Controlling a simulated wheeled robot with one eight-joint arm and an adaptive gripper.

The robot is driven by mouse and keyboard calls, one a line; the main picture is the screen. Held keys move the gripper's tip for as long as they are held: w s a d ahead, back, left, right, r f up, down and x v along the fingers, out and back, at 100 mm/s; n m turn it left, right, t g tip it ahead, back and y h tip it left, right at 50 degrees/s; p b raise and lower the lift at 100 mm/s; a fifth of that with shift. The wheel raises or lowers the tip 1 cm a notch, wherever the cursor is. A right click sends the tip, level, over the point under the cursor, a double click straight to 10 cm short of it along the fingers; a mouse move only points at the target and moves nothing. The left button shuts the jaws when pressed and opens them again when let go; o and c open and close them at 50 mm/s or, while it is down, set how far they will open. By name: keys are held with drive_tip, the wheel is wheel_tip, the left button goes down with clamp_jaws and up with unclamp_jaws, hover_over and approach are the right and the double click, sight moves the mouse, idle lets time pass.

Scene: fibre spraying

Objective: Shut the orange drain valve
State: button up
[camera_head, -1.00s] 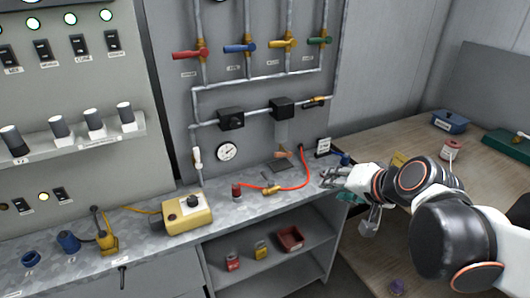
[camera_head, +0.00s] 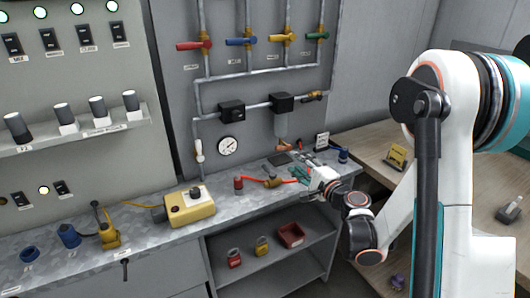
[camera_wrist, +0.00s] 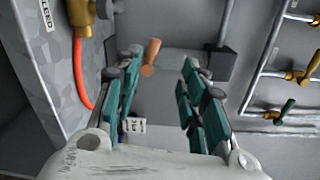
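The orange drain valve (camera_head: 281,147) sits low on the grey wall panel, under a pale cylinder, just above the back of the metal bench. In the wrist view its orange handle (camera_wrist: 151,56) shows between the fingertips, nearer the left finger, slanting with its top to the right. My gripper (camera_head: 304,170) is over the bench in front of and to the right of the valve. In the wrist view my gripper (camera_wrist: 161,64) is open with teal finger pads apart and nothing held. I cannot tell how far the handle lies beyond the fingertips.
A red hose (camera_wrist: 79,75) with a brass fitting (camera_wrist: 83,18) runs close to the left finger. A yellow box (camera_head: 190,208) stands on the bench (camera_head: 140,226) to the left. Pipes with red, blue, yellow and green valves are above. A wooden table (camera_head: 372,150) is at right.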

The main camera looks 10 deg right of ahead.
sight(279, 149)
drive_tip(key=shift+m+t, duration=0.3)
drive_tip(key=shift+m, duration=0.3)
drive_tip(key=b+x, duration=0.1)
drive_tip(key=x, duration=0.3)
drive_tip(key=f+b+x, duration=0.1)
drive_tip(key=x, duration=0.4)
drive_tip(key=b+x, duration=0.1)
drive_tip(key=x, duration=0.4)
drive_tip(key=shift+w+d+f+b, duration=0.2)
drive_tip(key=shift+f+b, duration=0.1)
drive_tip(key=shift+f, duration=0.1)
clamp_jaws()
